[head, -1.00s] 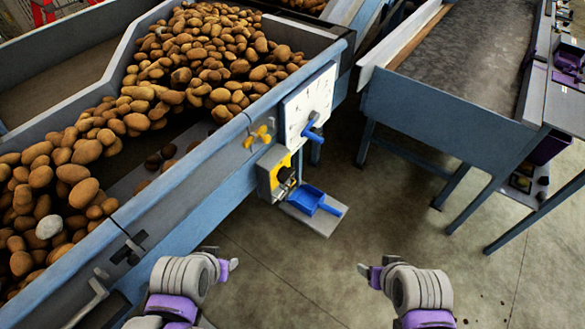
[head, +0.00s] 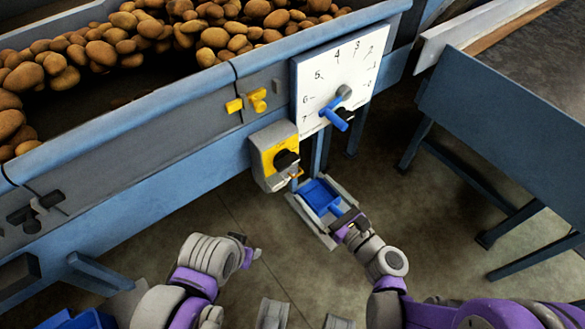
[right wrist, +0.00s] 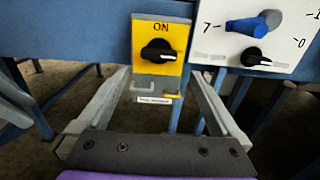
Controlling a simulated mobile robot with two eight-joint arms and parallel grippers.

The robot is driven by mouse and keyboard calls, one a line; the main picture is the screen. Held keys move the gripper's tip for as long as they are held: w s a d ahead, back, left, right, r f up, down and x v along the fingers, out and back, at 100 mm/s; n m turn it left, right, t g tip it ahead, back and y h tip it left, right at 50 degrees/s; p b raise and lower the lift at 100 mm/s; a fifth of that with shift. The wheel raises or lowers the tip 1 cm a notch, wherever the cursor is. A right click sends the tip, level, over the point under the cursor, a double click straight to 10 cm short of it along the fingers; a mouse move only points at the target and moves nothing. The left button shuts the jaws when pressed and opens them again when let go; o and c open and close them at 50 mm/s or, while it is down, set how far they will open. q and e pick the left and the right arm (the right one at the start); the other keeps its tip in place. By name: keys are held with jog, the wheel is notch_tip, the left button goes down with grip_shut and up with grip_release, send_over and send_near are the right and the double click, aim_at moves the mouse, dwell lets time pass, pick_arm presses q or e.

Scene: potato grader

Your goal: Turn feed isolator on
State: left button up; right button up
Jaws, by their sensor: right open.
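The feed isolator is a yellow-faced box (head: 272,142) with a black knob (head: 286,159) on the side of the potato hopper. In the right wrist view its yellow plate (right wrist: 172,28) reads ON at the top. Its black knob (right wrist: 160,55) lies roughly crosswise, not pointing up at ON. My right gripper (head: 309,187) is open and empty, below and in front of the isolator. In the right wrist view the spread fingers (right wrist: 158,92) point toward the box, with the knob beyond them, apart. My left gripper (head: 250,247) is low, left of the right one; its opening is unclear.
A white dial plate (head: 338,75) with a blue pointer handle (head: 335,117) is right of the isolator; a second black knob (right wrist: 255,57) shows on it. Yellow fittings (head: 247,102) sit to its left.

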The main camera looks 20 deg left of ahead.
aim_at(290, 165)
jog(key=x, duration=1)
jog(key=shift+a, duration=0.25)
jog(key=shift+r, duration=0.1)
jog(key=c, duration=1.1)
